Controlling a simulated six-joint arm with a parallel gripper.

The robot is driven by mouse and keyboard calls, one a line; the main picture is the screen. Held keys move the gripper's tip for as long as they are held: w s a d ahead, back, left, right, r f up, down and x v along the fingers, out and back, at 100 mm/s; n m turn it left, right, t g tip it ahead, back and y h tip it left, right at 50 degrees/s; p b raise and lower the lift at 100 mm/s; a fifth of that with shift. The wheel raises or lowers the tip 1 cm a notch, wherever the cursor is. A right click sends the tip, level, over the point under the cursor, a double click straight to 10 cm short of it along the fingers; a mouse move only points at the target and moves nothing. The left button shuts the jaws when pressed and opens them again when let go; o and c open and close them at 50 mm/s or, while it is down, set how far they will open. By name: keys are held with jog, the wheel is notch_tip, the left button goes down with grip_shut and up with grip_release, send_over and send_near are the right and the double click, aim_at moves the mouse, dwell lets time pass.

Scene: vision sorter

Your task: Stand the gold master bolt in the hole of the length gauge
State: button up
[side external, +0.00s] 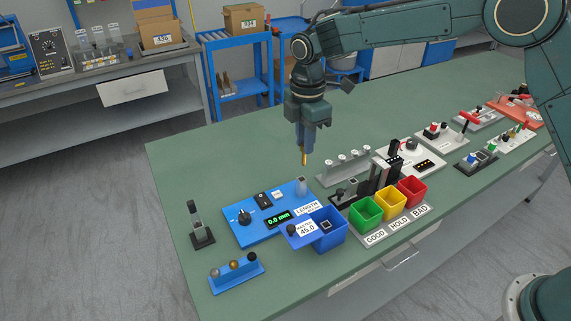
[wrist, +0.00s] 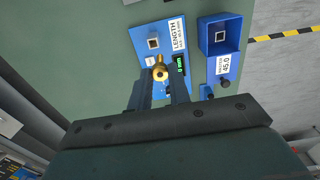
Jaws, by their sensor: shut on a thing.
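The gold master bolt (side external: 304,159) hangs upright below my gripper (side external: 305,148), which is shut on it. In the wrist view the bolt (wrist: 159,70) shows between the fingertips (wrist: 161,84). The length gauge (side external: 254,233) is a blue plate with a knob, a display reading 0.0 mm and a grey square post (side external: 302,186) at its back right. The bolt is in the air above the post, with a clear gap. In the wrist view the post (wrist: 152,42), with a dark square opening, lies a little beyond the bolt.
A blue bin (side external: 333,243) with a MASTER 45.0 holder (side external: 302,230) stands beside the gauge. Green (side external: 366,214), yellow (side external: 391,203) and red (side external: 412,191) bins stand to the right. A grey rack (side external: 346,167) is behind. A blue stand (side external: 238,276) with three bolt heads is in front.

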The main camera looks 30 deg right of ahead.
jog(key=shift+w+d+r, duration=0.25)
jog(key=shift+w+r, duration=0.15)
jog(key=shift+w, duration=0.25)
jog(key=shift+f, duration=0.2)
jog(key=shift+f, duration=2.75)
jog(key=shift+f, duration=1.75)
jog(key=o, duration=0.9)
jog(key=shift+o, duration=0.7)
jog(key=o, duration=0.3)
